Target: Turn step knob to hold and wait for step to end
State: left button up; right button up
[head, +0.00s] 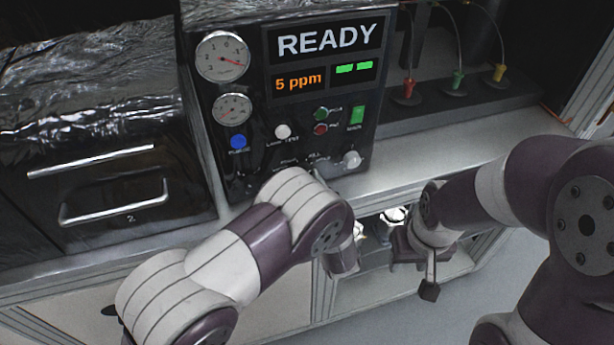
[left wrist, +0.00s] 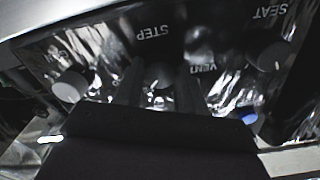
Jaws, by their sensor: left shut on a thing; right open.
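The dark control panel (head: 300,110) shows READY on its display (head: 327,40). In the left wrist view, the step knob (left wrist: 160,80) sits by the upside-down label STEP, between the two dark fingers of my left gripper (left wrist: 160,88), which is shut on it. The knob's pointer setting is too dark to read. In the head view my left arm covers the lower panel, so the knob and the left fingertips are hidden there. My right gripper (head: 425,270) is open and empty, low in front of the bench, away from the panel.
Two gauges (head: 222,56), a blue button (head: 238,142) and a green switch (head: 357,117) are on the panel. A pale knob (left wrist: 68,87) and a round knob (left wrist: 270,55) flank the held one. A drawer unit (head: 110,190) stands left; coloured connectors (head: 457,82) are right.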

pick_arm(q)
jog(key=shift+m+p, duration=0.6)
jog(key=shift+m, duration=1.6)
jog(key=shift+f, duration=0.1)
jog(key=shift+a, duration=0.1)
jog(key=o, duration=1.1)
jog(key=shift+c, duration=0.2)
jog(key=b+v, duration=0.3)
jog(key=v, duration=0.9)
jog(key=shift+s+b, duration=0.3)
